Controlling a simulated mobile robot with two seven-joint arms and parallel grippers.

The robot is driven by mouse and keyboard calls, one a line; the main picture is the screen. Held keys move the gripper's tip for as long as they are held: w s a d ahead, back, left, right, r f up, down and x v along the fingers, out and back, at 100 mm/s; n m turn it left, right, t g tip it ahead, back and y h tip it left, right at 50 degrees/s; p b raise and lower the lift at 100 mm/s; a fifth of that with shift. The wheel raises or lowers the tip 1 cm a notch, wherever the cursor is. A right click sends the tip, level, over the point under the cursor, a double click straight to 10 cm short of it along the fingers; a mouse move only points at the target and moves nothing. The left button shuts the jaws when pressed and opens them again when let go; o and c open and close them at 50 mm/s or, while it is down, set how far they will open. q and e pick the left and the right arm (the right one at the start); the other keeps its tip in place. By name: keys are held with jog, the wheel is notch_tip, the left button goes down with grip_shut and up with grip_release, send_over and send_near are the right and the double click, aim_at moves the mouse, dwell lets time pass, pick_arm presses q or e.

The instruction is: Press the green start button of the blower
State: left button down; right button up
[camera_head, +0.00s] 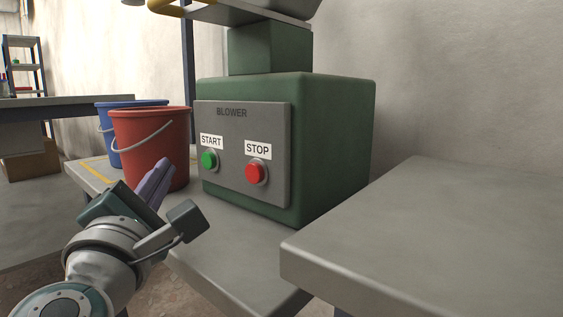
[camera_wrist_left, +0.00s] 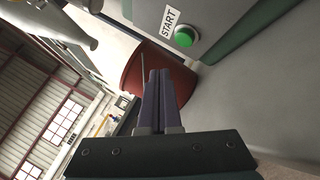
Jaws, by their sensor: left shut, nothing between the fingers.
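The blower (camera_head: 340,140) is a dark green box on a grey table, with a grey panel marked BLOWER facing me. The green start button (camera_head: 209,160) sits on the panel's left under a START label. The red stop button (camera_head: 255,172) is to its right under a STOP label. My left gripper (camera_head: 163,168) is shut and empty, to the left of the green button and apart from it, in front of the red bucket. In the left wrist view the green button (camera_wrist_left: 185,37) shows above and right of the shut fingertips (camera_wrist_left: 157,72). My right gripper is not in view.
A red bucket (camera_head: 150,135) stands close left of the blower, with a blue bucket (camera_head: 125,104) behind it. A separate grey tabletop (camera_head: 440,235) fills the lower right. The grey table surface (camera_head: 225,245) before the panel is bare.

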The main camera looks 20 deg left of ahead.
aim_at(209, 160)
pick_arm(q)
jog(key=shift+w+d, duration=0.35)
jog(key=shift+w, duration=0.5)
jog(key=shift+w+d, duration=0.35)
jog(key=shift+w, duration=0.45)
jog(key=shift+w+b, duration=0.1)
jog(key=shift+b, duration=0.2)
dwell(0.6)
jog(key=shift+w+d, duration=0.15)
jog(key=shift+w, duration=0.15)
jog(key=shift+w+d, duration=0.2)
jog(key=shift+w, duration=0.2)
dwell(0.7)
jog(key=shift+s, duration=0.1)
jog(key=shift+s+a, duration=0.35)
jog(key=shift+s, duration=0.35)
jog(key=shift+s, duration=0.1)
